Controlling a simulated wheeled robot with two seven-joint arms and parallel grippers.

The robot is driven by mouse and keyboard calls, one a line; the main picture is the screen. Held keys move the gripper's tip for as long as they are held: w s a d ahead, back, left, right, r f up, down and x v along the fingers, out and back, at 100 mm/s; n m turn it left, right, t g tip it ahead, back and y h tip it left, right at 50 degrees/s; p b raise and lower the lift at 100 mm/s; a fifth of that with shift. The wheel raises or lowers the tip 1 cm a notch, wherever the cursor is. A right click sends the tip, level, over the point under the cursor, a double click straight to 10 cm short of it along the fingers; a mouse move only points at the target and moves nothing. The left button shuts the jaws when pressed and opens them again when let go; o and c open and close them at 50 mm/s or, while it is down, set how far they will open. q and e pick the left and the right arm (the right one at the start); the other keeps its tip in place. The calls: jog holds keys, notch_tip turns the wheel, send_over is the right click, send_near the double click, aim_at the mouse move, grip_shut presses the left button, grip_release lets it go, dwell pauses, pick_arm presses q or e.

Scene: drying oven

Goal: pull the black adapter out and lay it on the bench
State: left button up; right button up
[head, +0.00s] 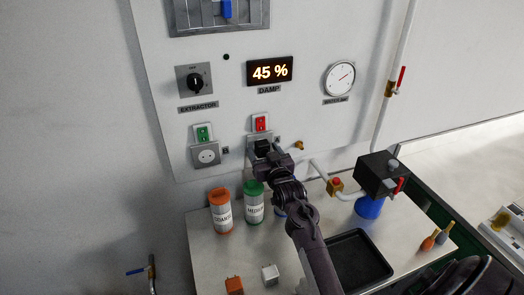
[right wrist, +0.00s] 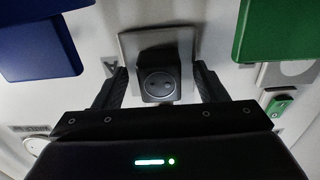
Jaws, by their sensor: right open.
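The black adapter (right wrist: 158,84) sits in wall socket A, with its two-hole face toward the right wrist camera. In the head view the adapter (head: 262,145) is partly hidden by my right gripper (head: 269,155). The right gripper (right wrist: 158,90) is open, with one finger on each side of the adapter. Gaps show between the fingers and the adapter, so it does not look gripped. The bench (head: 205,262) stands below the wall panel. My left gripper is not in view.
An orange-lidded jar (head: 221,210) and a green-lidded jar (head: 254,202) stand on the bench below the sockets. An orange block (head: 234,285) and a white block (head: 270,274) lie in front. A black tray (head: 358,247) lies to the right. Socket B (head: 206,155) is empty.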

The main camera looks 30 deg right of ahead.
aim_at(264, 152)
dwell(0.5)
jog(key=shift+r+p, duration=0.1)
jog(key=shift+p, duration=0.2)
dwell(0.5)
jog(key=c, duration=1.4)
jog(key=shift+s, duration=0.15)
jog(key=shift+s+a+p, duration=0.2)
jog(key=shift+s+p, duration=0.25)
jog(key=shift+s, duration=0.2)
jog(key=shift+p+v, duration=1.2)
jog(key=shift+v, duration=1)
